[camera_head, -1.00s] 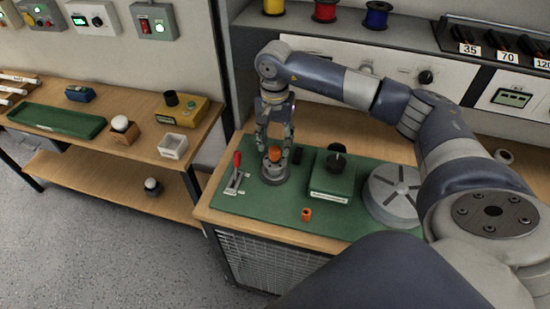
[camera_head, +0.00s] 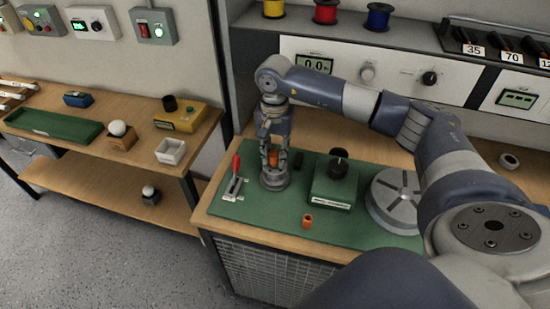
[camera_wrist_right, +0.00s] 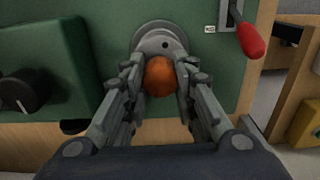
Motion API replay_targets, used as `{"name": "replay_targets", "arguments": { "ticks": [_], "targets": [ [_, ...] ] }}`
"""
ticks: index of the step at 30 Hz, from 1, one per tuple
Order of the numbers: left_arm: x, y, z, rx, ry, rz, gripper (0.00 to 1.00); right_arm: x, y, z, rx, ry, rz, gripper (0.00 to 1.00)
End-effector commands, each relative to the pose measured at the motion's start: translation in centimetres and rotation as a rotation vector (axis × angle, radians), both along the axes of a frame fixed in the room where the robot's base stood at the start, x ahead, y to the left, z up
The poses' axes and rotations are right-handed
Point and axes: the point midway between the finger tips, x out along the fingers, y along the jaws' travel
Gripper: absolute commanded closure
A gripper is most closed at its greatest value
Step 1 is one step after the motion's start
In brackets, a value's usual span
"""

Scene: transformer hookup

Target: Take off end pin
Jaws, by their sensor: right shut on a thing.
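My right gripper (camera_head: 275,160) points down over a grey round fixture (camera_head: 275,181) on the green mat. It is shut on an orange cylindrical piece, which seems to be the end pin (camera_head: 261,161). The right wrist view shows the end pin's rounded orange end (camera_wrist_right: 159,76) between the two fingers, with the grey fixture (camera_wrist_right: 158,38) behind it. Whether the pin still touches the fixture I cannot tell. My left gripper is not in view.
A green box with a black knob (camera_head: 334,184) and a grey slotted disc (camera_head: 397,198) stand right of the fixture. A red-handled lever (camera_head: 236,167) is close on its left. A small orange ring (camera_head: 307,220) lies near the mat's front. A side table (camera_head: 75,165) stands left.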

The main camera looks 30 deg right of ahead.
Motion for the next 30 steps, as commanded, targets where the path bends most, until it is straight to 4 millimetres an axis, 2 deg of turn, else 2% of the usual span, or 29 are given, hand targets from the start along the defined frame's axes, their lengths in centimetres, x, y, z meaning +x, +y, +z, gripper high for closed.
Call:
{"name": "replay_targets", "arguments": {
  "ticks": [30],
  "targets": [
    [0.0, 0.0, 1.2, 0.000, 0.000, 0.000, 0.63, 0.0, 0.0, 2.2, 0.000, -0.001, 0.000, 1.00]
  ]
}}
